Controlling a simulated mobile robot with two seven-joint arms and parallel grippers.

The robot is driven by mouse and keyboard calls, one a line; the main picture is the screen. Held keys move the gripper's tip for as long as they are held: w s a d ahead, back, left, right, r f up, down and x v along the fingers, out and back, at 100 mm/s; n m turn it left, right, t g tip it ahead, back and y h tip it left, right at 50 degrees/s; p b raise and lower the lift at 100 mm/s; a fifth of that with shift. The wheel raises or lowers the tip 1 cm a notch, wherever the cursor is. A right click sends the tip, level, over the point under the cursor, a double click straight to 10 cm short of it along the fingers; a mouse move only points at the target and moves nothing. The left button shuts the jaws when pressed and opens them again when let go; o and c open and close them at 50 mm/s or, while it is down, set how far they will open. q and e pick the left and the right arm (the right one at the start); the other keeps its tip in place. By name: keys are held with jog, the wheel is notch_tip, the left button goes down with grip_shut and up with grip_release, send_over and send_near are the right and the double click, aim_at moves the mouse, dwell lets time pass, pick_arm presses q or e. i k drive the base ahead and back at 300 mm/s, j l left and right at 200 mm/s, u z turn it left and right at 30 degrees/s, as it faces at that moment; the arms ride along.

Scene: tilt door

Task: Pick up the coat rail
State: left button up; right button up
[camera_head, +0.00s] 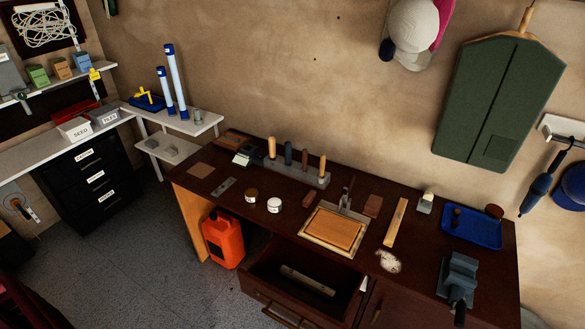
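What looks like the coat rail (563,130) is a white bar on the wall at the far right, cut off by the picture edge. A dark hook shows on it. A dark blue folded umbrella (537,190) and a blue cap (572,188) hang below it. I cannot tell how the rail is fixed to the wall. Neither of my grippers is in view.
A dark wooden bench (290,208) holds several tools, a blue tray (472,228) and a grey vise (458,279). Its drawer (268,290) is open. A green garment bag (497,100) hangs left of the rail. An orange canister (223,240) stands on the floor.

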aim_at(310, 284)
jog(key=z, duration=0.15)
jog(key=l+u, duration=0.15)
jog(key=l, duration=0.15)
jog(key=i+z, duration=0.15)
jog(key=i, duration=0.6)
jog(key=i+j+z, duration=0.2)
jog(key=i, duration=0.6)
